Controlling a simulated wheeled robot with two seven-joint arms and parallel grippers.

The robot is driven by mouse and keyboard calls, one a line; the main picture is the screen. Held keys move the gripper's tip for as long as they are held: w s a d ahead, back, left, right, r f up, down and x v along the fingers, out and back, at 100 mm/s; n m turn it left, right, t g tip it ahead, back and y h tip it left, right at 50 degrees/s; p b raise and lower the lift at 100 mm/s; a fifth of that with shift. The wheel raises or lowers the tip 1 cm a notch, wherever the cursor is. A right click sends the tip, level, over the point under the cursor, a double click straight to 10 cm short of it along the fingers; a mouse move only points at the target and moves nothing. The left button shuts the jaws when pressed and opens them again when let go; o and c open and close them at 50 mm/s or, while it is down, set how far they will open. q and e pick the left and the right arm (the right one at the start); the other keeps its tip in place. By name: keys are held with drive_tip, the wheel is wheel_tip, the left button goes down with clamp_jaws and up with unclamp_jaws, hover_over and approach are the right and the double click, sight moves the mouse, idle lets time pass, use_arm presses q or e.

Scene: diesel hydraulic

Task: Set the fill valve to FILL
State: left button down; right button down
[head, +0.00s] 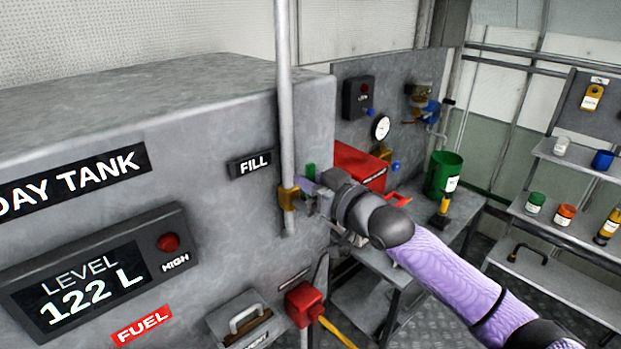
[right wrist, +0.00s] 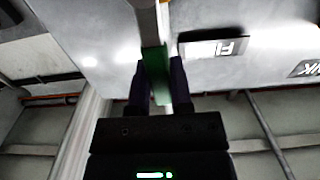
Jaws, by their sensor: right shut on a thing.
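The fill valve is a brass body (head: 289,196) on a vertical grey pipe (head: 284,90) at the front of the day tank (head: 200,140). Its green handle (head: 310,172) shows just right of the pipe in the head view. The FILL label (head: 249,163) is on the tank, left of the pipe. My right gripper (head: 307,197) reaches in from the right beside the valve. In the right wrist view, its dark fingers (right wrist: 158,85) are on both sides of the green handle (right wrist: 158,75), shut on it. My left gripper is not in view.
A level display (head: 95,275) reads 122 L. Below the valve are a red valve block with a yellow lever (head: 335,331) and a grey box with a handle (head: 243,318). Behind my right arm is a bench with a red box (head: 358,165) and a green can (head: 442,174). Shelves (head: 560,215) stand right.

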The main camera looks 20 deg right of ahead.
drive_tip(key=shift+a+f, duration=0.1)
idle(0.4)
drive_tip(key=c, duration=0.5)
unclamp_jaws()
drive_tip(key=shift+s, duration=0.15)
drive_tip(key=b+v, duration=0.2)
drive_tip(key=v, duration=0.7)
drive_tip(key=shift+s, duration=0.35)
